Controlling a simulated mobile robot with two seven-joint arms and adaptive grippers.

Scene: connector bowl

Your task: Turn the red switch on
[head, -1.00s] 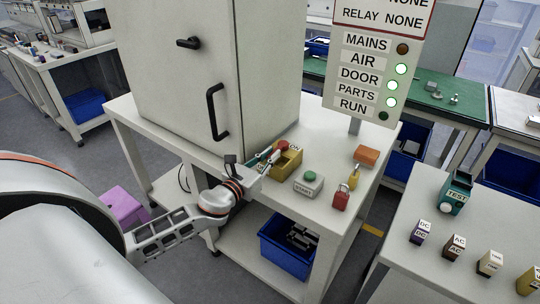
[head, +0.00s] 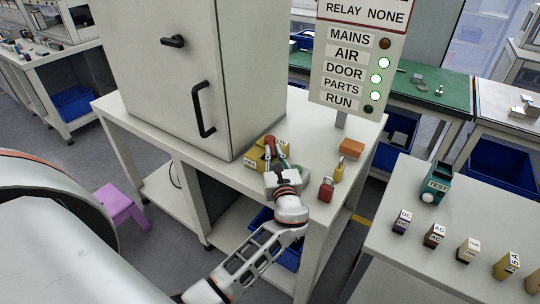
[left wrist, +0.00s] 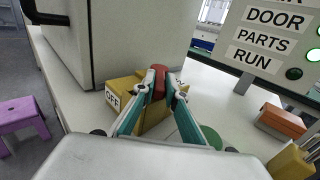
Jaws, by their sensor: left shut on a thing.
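The red switch is a red knob on a yellow box (head: 250,156) on the white table, in front of the tall cabinet. In the left wrist view the red knob (left wrist: 158,80) stands between the fingertips, above the yellow box (left wrist: 123,91). An OFF label (left wrist: 112,98) shows at the box's left end. In the head view an ON label shows at its right end, partly covered. My left gripper (head: 273,158) reaches over the box from the front and is shut on the red knob. The fingers hide much of the knob, so its exact setting is unclear. My right gripper is not in view.
A green button (left wrist: 212,138) sits close to my left fingers. A red padlock (head: 326,189), a yellow padlock (head: 339,171) and an orange block (head: 352,147) stand to the right. On the sign (head: 345,70), AIR, DOOR and PARTS glow green; MAINS and RUN are dark.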

